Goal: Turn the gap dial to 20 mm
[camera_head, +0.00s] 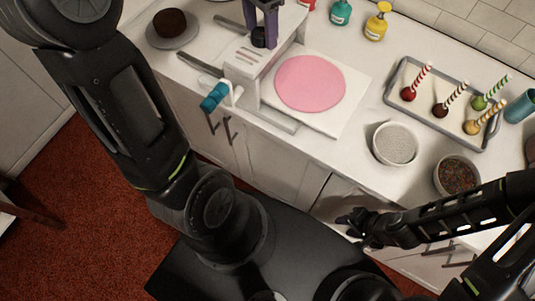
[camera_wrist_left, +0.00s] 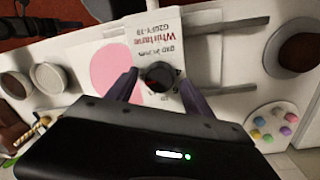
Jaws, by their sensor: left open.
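The gap dial is a round black knob (camera_head: 259,39) on top of the white sheeter machine (camera_head: 243,63). In the left wrist view the dial (camera_wrist_left: 160,76) sits between the two purple fingers of my left gripper (camera_wrist_left: 158,84), with light gaps on either side. In the head view my left gripper (camera_head: 265,22) comes down from above over the dial and is open. The printed label (camera_wrist_left: 178,42) beside the dial shows "gap in mm" lettering. I cannot read the dial's setting. My right gripper (camera_head: 354,223) hangs low in front of the counter, away from the machine; its jaws are unclear.
A teal crank handle (camera_head: 214,97) sticks out at the machine's front. A pink disc (camera_head: 309,83) lies on the machine's white board. A brown cake (camera_head: 170,23) stands at back left. A tray (camera_head: 435,74), a white bowl (camera_head: 377,153) and bottles are to the right.

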